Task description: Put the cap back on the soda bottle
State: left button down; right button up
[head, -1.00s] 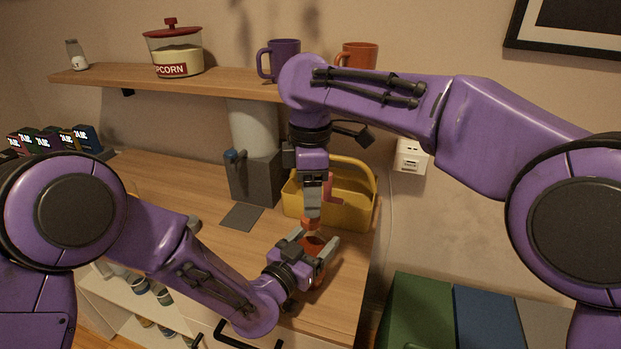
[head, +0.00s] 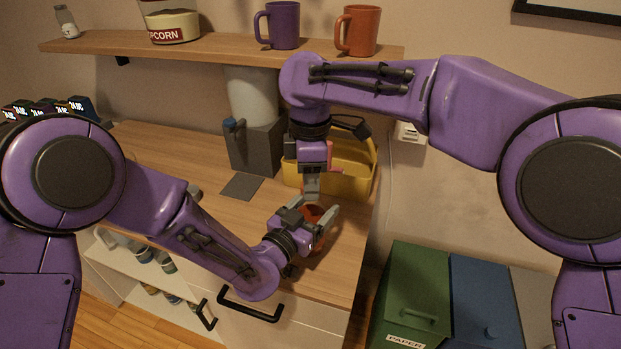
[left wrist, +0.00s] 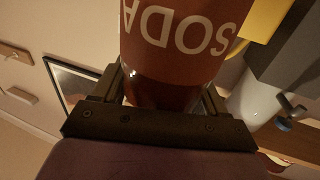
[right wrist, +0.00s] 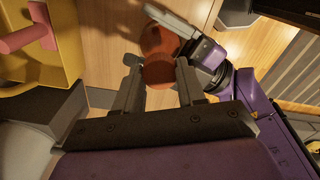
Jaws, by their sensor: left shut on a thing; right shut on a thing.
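The soda bottle (left wrist: 180,60), dark red with a white SODA label, stands between the fingers of my left gripper (head: 318,214), which is shut on it. In the head view the bottle (head: 314,212) is mostly hidden by the grippers. My right gripper (head: 310,192) points down from above, directly over the bottle. In the right wrist view an orange-red cap (right wrist: 159,74) sits between its fingers, which are shut on it. The bottle (right wrist: 160,42) shows just beyond the cap. I cannot tell whether the cap touches the bottle's neck.
A yellow caddy (head: 352,186) stands close behind the grippers. A grey dispenser (head: 253,148) with a dark pad (head: 242,186) is left of it. A shelf (head: 210,52) with mugs hangs above. The counter's right edge is near; green and blue bins (head: 415,300) stand beyond.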

jog(key=m, duration=0.5)
jog(key=o, duration=1.2)
jog(key=shift+o, duration=0.2)
notch_tip(320, 180, up, 12)
pick_arm(q)
grip_release()
pick_arm(e)
notch_tip(320, 180, down, 3)
jog(key=b, duration=0.3)
jog(key=shift+f, duration=0.2)
pick_arm(q)
jog(key=v, duration=1)
jog(key=shift+s+a, duration=0.2)
